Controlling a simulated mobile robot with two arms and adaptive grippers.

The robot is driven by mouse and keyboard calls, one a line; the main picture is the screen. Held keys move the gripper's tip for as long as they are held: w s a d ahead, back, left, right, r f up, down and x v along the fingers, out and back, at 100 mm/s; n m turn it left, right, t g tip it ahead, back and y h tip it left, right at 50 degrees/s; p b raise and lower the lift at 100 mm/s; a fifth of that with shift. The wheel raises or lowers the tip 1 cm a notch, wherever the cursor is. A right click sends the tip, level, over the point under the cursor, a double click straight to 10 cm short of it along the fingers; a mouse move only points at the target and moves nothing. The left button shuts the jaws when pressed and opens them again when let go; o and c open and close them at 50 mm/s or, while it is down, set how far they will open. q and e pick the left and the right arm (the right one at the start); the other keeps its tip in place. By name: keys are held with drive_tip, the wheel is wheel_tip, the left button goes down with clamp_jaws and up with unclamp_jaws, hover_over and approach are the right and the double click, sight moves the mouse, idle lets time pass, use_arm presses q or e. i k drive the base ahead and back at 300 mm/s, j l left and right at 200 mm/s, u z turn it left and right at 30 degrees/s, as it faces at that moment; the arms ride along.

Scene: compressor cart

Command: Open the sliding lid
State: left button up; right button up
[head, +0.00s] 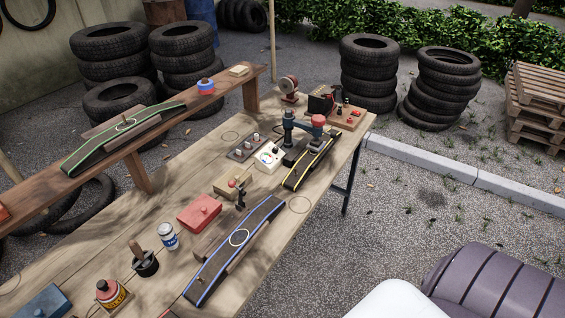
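No part is plainly recognisable as a sliding lid. A small wooden box (226,186) with a red knob on top sits near the middle of the table (150,222). A red box (192,217) with a small knob on top stands to its lower left. Both look closed, but I cannot tell whether either top slides. A blue box (42,303) is partly cut off at the bottom left edge. Neither of my grippers is in view.
A blue-edged curved track (222,262) and a yellow-edged one (311,162) lie on the table. A raised shelf (60,195) runs along the far side.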

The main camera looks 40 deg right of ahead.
sight(232, 177)
drive_tip(key=z, duration=0.8)
drive_tip(key=i+l+u, duration=0.25)
drive_tip(key=l, duration=0.15)
drive_tip(key=k+j, duration=0.05)
drive_tip(key=k, duration=0.05)
